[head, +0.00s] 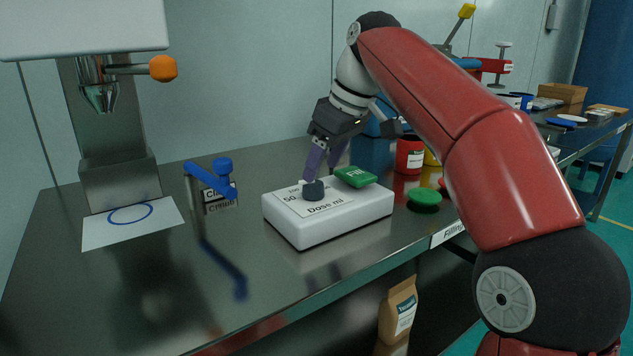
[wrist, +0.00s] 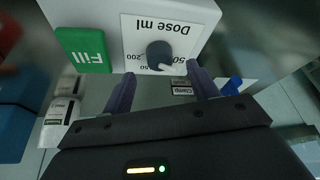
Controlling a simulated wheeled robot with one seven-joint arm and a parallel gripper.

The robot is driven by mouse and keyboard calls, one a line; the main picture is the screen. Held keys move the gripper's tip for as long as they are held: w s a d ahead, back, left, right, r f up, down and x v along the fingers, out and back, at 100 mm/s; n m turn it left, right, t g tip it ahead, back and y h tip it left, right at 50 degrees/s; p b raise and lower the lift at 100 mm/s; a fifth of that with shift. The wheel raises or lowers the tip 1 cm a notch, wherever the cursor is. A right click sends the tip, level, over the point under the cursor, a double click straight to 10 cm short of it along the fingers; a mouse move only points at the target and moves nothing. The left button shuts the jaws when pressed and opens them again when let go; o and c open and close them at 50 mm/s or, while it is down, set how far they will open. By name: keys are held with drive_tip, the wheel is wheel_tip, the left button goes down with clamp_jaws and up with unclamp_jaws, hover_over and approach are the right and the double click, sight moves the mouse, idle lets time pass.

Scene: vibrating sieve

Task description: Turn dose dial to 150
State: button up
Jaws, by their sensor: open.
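The dose dial (head: 314,190) is a dark round knob on the label panel of a white box (head: 345,217) marked "Dose ml". The dial also shows in the wrist view (wrist: 159,53), upside down, with numbers including 50 and 200 around it. Its exact pointer setting is too small to read. My gripper (head: 322,175) is open behind and just above the dial, pointing down. In the wrist view its two purple fingers (wrist: 161,70) are spread on either side of the dial, with nothing between the tips. They appear apart from the dial.
A green "Fill" button (head: 355,176) sits on the same box, close to the dial. A blue clamp handle (head: 211,178) stands to the left. A red cup (head: 410,155) and green round button (head: 424,198) are to the right. The table front left is clear.

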sight(315, 183)
drive_tip(key=shift+b+x, duration=0.4)
drive_tip(key=shift+x, duration=1.95)
drive_tip(key=shift+c, duration=0.2)
drive_tip(key=c, duration=0.9)
drive_tip(key=shift+c, duration=0.2)
